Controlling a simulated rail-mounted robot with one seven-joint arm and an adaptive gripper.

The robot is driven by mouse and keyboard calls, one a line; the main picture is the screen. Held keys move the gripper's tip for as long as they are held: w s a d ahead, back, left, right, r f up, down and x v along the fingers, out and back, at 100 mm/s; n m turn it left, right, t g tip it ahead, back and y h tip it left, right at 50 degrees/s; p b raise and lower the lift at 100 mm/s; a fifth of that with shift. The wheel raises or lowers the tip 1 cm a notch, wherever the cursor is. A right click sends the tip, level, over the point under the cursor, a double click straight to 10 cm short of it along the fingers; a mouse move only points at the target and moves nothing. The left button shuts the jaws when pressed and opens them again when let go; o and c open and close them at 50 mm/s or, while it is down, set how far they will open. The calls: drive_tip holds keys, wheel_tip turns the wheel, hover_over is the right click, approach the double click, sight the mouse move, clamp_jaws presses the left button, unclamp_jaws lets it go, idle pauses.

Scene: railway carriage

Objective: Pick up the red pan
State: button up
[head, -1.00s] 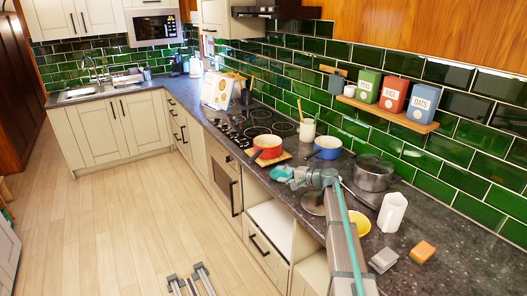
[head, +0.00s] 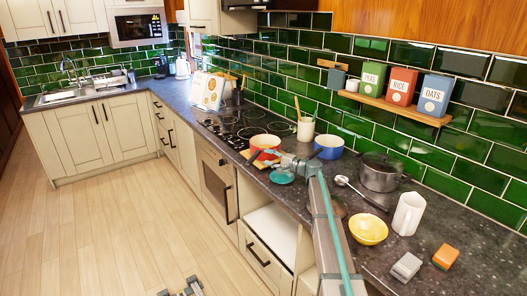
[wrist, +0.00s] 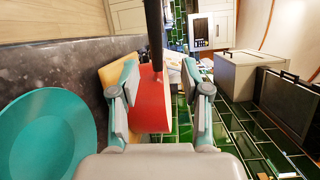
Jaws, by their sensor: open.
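The red pan (head: 265,143), with a pale inside and a dark handle, sits on a wooden board by the hob in the head view. In the wrist view its red side (wrist: 150,108) fills the gap between my fingers, and its dark handle (wrist: 154,35) runs to the top edge. My gripper (wrist: 158,92) is open, one finger on each side of the red pan in that view. Whether either finger touches it I cannot tell. In the head view my gripper (head: 277,159) is at the pan's near right side and partly covers it.
A teal plate (head: 282,177) lies just below my gripper. A blue pan (head: 329,147) and a grey pot (head: 379,173) stand to the right. A utensil pot (head: 306,129) is behind. A yellow bowl (head: 368,230) and white jug (head: 408,213) are nearer. The black hob (head: 240,125) looks clear.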

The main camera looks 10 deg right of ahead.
sight(259, 155)
drive_tip(key=p+x, duration=0.3)
drive_tip(key=x, duration=0.3)
drive_tip(key=shift+f, duration=0.2)
drive_tip(key=shift+w+a+f, duration=0.1)
drive_tip(key=shift+w+a, duration=0.1)
clamp_jaws()
